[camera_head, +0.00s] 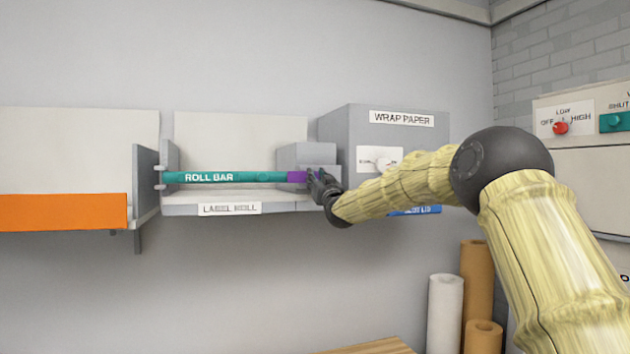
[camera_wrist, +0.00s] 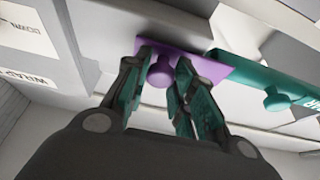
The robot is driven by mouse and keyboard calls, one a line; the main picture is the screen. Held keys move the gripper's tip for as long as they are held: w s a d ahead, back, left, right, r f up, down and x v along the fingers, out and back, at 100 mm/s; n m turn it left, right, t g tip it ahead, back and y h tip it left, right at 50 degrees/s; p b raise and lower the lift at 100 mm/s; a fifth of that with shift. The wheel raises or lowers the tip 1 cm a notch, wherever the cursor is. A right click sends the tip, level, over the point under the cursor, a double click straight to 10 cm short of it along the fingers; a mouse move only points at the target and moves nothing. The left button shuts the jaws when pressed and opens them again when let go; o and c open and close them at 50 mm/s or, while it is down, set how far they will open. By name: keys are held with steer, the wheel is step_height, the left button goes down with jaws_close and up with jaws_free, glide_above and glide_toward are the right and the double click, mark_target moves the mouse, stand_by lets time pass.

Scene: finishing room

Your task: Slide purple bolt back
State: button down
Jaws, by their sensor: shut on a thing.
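The purple bolt (camera_head: 296,177) shows as a short purple piece at the right end of the teal roll bar (camera_head: 235,177), beside a grey block. In the wrist view the purple bolt (camera_wrist: 203,62) is a flat plate with a round knob (camera_wrist: 160,73). My gripper (camera_head: 316,184) is at the bolt and hides part of it. In the wrist view my gripper (camera_wrist: 157,70) has its fingers on both sides of the knob, shut on it. The teal roll bar (camera_wrist: 262,78) runs on from the plate, with a teal knob of its own.
The label roll shelf (camera_head: 180,209) lies under the bar. A grey wrap paper box (camera_head: 350,125) with a white-plated knob stands at the right. An orange panel (camera_head: 60,212) is at the left. Paper rolls (camera_head: 445,310) stand below right. A control panel (camera_head: 590,165) is far right.

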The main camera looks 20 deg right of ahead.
steer(key=d+b, duration=0.1)
steer(key=d, duration=0.4)
steer(key=shift+d+r+b, duration=0.15)
steer(key=shift+b, duration=0.2)
steer(key=shift+d, duration=0.1)
steer(key=c, duration=1.3)
jaws_free()
steer(key=shift+o, duration=0.5)
steer(key=shift+d, duration=0.25)
steer(key=v, duration=1.2)
steer(key=shift+f, duration=0.3)
